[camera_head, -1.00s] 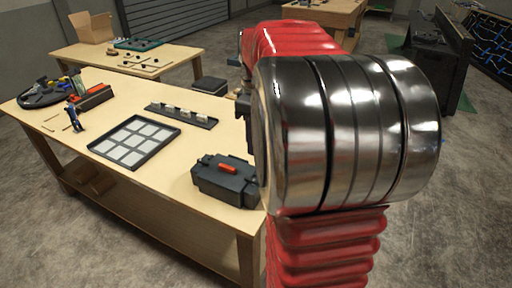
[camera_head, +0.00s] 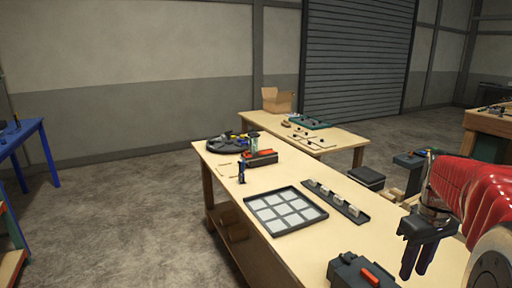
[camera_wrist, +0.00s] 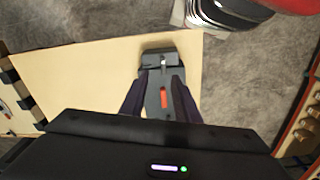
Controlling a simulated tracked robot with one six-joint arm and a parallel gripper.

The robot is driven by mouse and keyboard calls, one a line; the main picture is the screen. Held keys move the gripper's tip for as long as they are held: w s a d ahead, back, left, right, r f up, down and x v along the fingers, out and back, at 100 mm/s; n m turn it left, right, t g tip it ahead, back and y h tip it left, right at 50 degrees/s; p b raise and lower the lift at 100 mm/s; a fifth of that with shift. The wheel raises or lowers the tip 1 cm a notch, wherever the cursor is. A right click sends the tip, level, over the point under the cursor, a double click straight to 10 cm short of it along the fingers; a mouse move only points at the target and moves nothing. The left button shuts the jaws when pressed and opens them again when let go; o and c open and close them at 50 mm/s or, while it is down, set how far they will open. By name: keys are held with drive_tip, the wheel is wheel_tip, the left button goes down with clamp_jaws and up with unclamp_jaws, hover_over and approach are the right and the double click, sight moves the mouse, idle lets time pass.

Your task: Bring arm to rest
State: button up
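My arm (camera_head: 490,195), red with a metal joint, reaches in from the right edge of the head view. My gripper (camera_head: 416,276) points down near the right side of the workbench (camera_head: 220,165). Its two dark fingers are apart and nothing shows between them in the head view.
A framed panel of pale squares (camera_head: 286,231) and a dark rail with small blocks (camera_head: 336,201) lie on the bench. A black round tray (camera_head: 226,147) and red-black box (camera_head: 262,159) stand at its far end. A second table (camera_head: 345,137) is behind.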

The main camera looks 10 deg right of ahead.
drive_tip(key=s+a+t, duration=0.2)
drive_tip(key=s+a, duration=0.3)
drive_tip(key=a, duration=0.8)
drive_tip(key=s+a+m+t, duration=0.1)
drive_tip(key=s+a+t, duration=0.2)
drive_tip(key=a, duration=1.1)
drive_tip(key=shift+s+a+f, duration=0.15)
drive_tip(key=shift+s+a, duration=0.15)
drive_tip(key=shift+s, duration=0.7)
drive_tip(key=shift+d, duration=0.1)
